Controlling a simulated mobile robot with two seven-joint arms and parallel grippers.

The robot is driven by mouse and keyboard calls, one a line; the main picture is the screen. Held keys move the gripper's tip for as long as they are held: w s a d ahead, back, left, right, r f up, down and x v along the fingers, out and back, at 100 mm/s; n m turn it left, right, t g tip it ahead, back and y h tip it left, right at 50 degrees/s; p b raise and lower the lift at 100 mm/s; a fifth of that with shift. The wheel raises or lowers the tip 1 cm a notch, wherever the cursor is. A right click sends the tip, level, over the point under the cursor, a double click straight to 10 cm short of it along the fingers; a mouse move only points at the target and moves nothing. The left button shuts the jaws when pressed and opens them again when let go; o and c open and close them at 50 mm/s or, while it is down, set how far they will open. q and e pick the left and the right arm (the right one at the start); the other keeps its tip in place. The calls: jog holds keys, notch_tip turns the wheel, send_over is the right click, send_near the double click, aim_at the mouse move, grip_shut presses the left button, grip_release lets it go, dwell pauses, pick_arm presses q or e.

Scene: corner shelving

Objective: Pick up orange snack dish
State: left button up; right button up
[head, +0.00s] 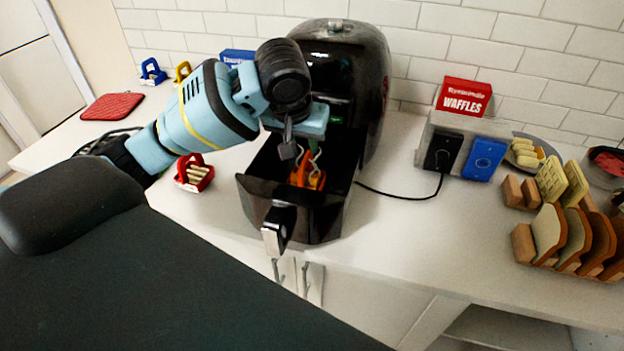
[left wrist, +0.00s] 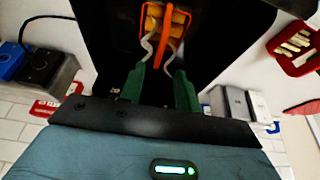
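The orange snack dish (head: 308,180) sits inside the pulled-out drawer (head: 322,222) of the black air fryer (head: 345,75). The left wrist view shows its orange handle and yellow-orange food pieces (left wrist: 167,22). My left gripper (head: 302,156) points down into the drawer, just above the dish. In the left wrist view its two thin bent fingers (left wrist: 165,42) are apart, one on each side of the orange handle. Whether they touch the handle is unclear. My right gripper is not in view.
A red snack dish (head: 194,174) stands left of the drawer; blue (head: 152,72) and yellow (head: 182,72) ones are farther back. A toaster (head: 450,135), waffles box (head: 464,97) and bread rack (head: 570,240) stand right. A cable crosses the counter, otherwise clear right of the drawer.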

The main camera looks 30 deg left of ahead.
aim_at(306, 157)
pick_arm(q)
jog(key=shift+x, duration=3.9)
jog(key=shift+s+d, duration=0.15)
jog(key=shift+s, duration=0.05)
grip_shut()
